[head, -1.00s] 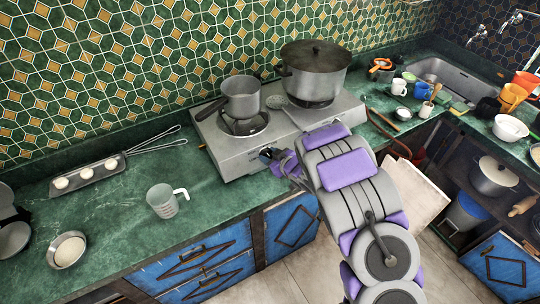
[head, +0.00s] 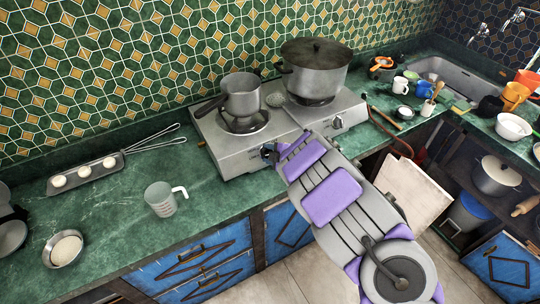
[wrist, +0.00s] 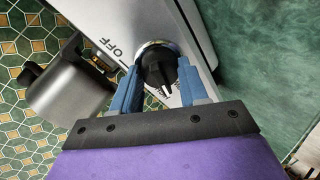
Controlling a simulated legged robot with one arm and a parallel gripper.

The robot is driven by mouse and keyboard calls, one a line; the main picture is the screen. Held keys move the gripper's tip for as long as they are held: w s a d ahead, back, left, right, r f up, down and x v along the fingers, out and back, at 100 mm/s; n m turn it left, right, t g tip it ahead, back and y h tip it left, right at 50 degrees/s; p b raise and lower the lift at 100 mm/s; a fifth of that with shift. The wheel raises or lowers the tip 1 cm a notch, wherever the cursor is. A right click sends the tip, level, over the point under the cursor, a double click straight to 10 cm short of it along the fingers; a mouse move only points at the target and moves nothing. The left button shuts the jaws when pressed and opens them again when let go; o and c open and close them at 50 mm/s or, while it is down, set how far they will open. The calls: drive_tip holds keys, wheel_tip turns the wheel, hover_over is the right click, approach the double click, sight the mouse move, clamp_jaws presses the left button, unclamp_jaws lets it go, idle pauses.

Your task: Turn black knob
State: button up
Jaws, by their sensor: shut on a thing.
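The black knob (wrist: 158,66) sits on the front panel of the silver hotplate (head: 226,157), inside a shiny ring. In the wrist view my gripper (wrist: 157,75) has its two blue fingers on either side of the knob and is shut on it. Printed OFF lettering shows on the panel beside the knob. In the head view my gripper (head: 268,152) is at the front of the left burner unit, and my arm hides most of the knob.
A saucepan (head: 241,97) stands on the left burner and a large lidded pot (head: 315,70) on the right one. Another knob (head: 337,122) is on the right front panel. A measuring cup (head: 161,199) stands on the green counter (head: 110,217), with clear room around it.

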drive_tip(key=shift+s+f+n+b, duration=0.1)
drive_tip(key=shift+n+b, duration=0.1)
drive_tip(key=shift+n, duration=0.35)
drive_tip(key=shift+f+n+b, duration=0.1)
drive_tip(key=shift+n+b, duration=0.05)
drive_tip(key=shift+n, duration=0.4)
drive_tip(key=o, duration=1)
drive_tip(key=shift+a, duration=0.1)
drive_tip(key=shift+o, duration=0.2)
drive_tip(key=shift+r, duration=0.1)
drive_tip(key=p+v, duration=0.3)
drive_tip(key=v, duration=1.4)
drive_tip(key=shift+r, duration=0.35)
drive_tip(key=shift+a, duration=0.1)
drive_tip(key=shift+c, duration=0.4)
